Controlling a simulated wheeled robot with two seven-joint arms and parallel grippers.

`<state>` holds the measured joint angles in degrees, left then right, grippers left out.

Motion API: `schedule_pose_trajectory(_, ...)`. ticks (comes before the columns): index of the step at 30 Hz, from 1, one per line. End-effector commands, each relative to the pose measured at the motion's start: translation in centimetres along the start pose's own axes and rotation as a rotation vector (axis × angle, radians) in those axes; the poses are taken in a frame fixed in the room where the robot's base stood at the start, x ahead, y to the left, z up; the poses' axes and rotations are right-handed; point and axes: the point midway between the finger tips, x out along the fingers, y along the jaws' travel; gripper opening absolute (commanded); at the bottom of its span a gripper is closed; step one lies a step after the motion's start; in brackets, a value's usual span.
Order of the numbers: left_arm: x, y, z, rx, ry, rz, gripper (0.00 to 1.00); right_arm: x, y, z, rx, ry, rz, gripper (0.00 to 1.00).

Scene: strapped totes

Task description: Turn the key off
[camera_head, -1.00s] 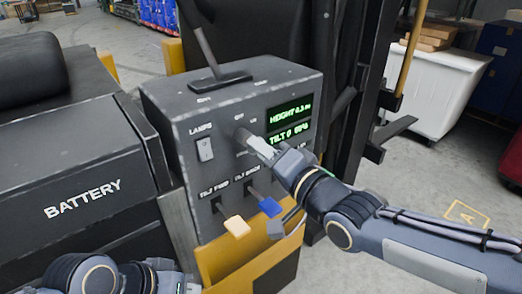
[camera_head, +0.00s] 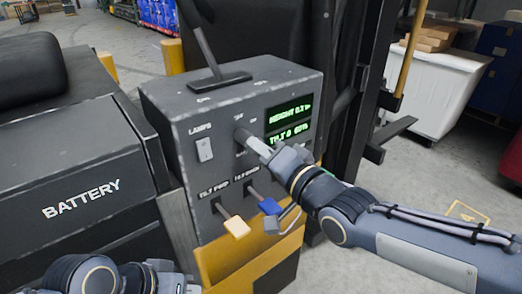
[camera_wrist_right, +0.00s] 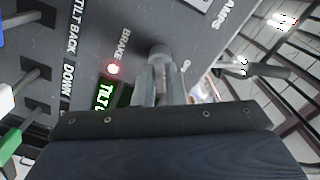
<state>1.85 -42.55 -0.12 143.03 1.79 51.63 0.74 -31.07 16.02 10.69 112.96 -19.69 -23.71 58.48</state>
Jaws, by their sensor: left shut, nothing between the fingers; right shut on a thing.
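The key switch (camera_head: 241,136) is on the front face of the grey control box, between the lamps rocker and the green display. My right gripper (camera_head: 264,149) comes in from the right and is shut on the key. In the right wrist view, my right gripper's fingers (camera_wrist_right: 160,85) close around the grey key (camera_wrist_right: 159,54); most of the key is hidden between them. My left gripper (camera_head: 188,286) is low at the bottom edge, away from the box, shut and empty, with its tips barely in view.
The box carries a lever (camera_head: 204,40) on top, a lamps rocker (camera_head: 205,149), and white (camera_head: 236,227) and blue (camera_head: 270,206) tilt levers below the key. A red light (camera_wrist_right: 113,69) glows by the BRAKE label. A battery cover (camera_head: 85,165) is at left.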

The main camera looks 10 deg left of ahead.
Motion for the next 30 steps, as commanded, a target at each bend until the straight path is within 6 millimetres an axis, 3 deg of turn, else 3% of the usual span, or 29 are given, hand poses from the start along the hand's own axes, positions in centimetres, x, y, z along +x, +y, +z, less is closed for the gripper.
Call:
schedule_pose_trajectory(8,1.9,-0.8,0.9,0.000,0.000,0.000,0.00,0.0,0.4,0.2,-0.155,0.001,-0.001,0.00)
schedule_pose_trajectory(30,6.5,-3.0,3.3,0.000,0.000,0.000,0.00,0.0,0.3,0.1,-0.815,0.000,0.001,0.00)
